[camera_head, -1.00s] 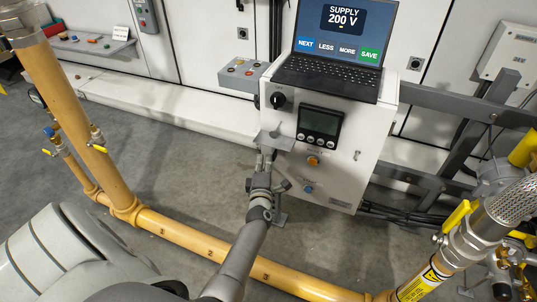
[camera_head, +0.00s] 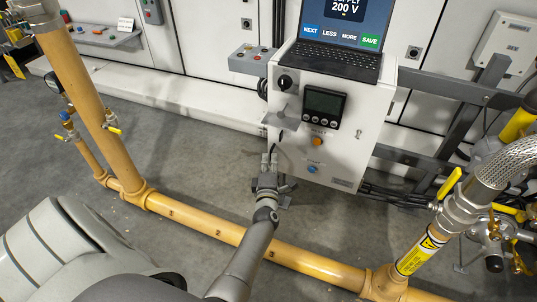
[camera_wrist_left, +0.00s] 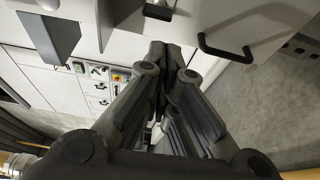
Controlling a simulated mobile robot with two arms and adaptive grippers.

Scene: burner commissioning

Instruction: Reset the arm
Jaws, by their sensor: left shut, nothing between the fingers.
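My left arm reaches up from the bottom centre of the head view. Its gripper (camera_head: 269,160) is in front of the lower left side of the white control box (camera_head: 345,130), at about the height of its buttons. In the left wrist view the fingers of the left gripper (camera_wrist_left: 172,52) come together at their tips, shut and empty. I cannot tell from these views whether the fingertips touch the box. My right gripper is not in view.
Yellow pipe (camera_head: 205,225) crosses the floor below. A braided hose (camera_head: 505,165) and yellow-handled valve (camera_head: 449,183) stand at right.

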